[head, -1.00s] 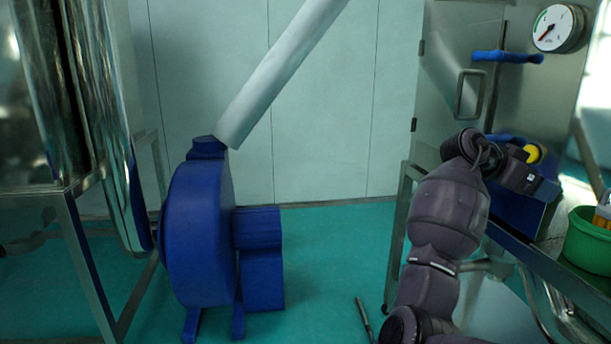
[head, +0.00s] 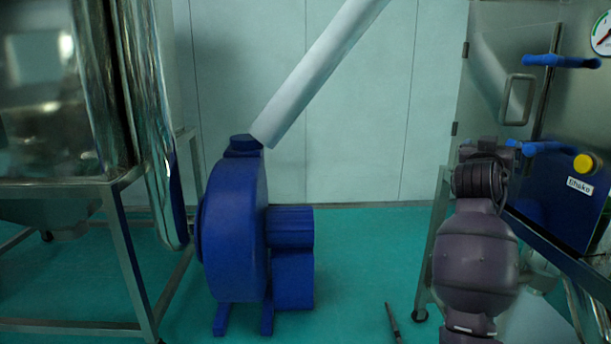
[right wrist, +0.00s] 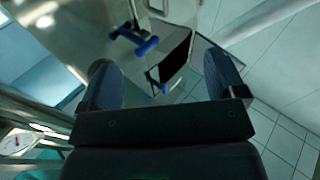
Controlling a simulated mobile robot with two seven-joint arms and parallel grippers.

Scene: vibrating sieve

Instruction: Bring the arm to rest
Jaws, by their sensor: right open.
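My right arm (head: 474,255) shows at the lower right of the head view, bent upward in front of the steel machine. Its gripper is hidden behind the arm in that view. In the right wrist view my right gripper (right wrist: 165,85) is open, its two dark fingers wide apart with nothing between them. Beyond the fingers, blue handles (right wrist: 135,38) on a steel panel show. My left gripper is not in view.
A blue blower (head: 235,235) stands on the green floor at centre left, under a slanted pale pipe (head: 320,70). A steel-framed machine (head: 70,185) stands at the left. A blue box with a yellow button (head: 583,164) is at the right.

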